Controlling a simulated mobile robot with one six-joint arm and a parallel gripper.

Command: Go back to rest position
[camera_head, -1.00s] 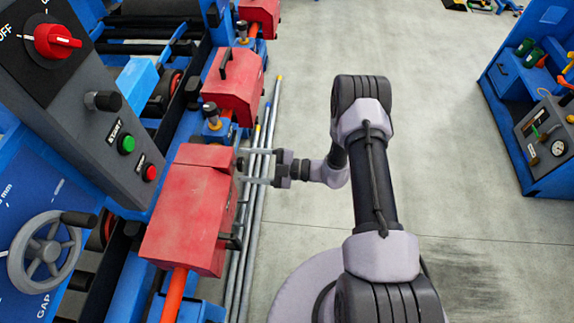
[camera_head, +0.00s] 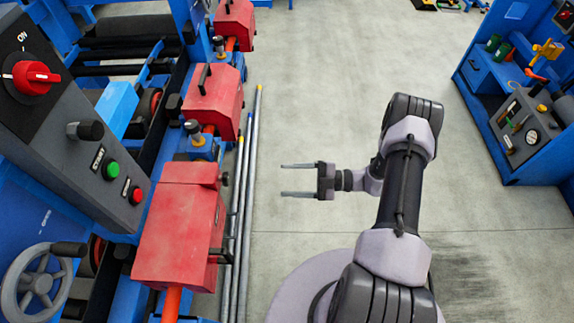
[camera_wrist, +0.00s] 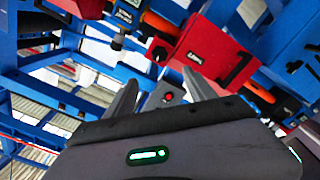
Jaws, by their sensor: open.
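My gripper (camera_head: 300,181) is open and empty in the head view, its two fingers pointing left over bare floor. It is apart from the nearest red box (camera_head: 178,235) of the machine, with the long metal rods (camera_head: 245,180) between them. In the wrist view the two fingers of my gripper (camera_wrist: 163,95) are spread, with nothing between them. Beyond them show blue framework and a red box (camera_wrist: 213,48).
A blue tool bench (camera_head: 520,160) stands at the right. The floor (camera_head: 320,100) ahead is clear.

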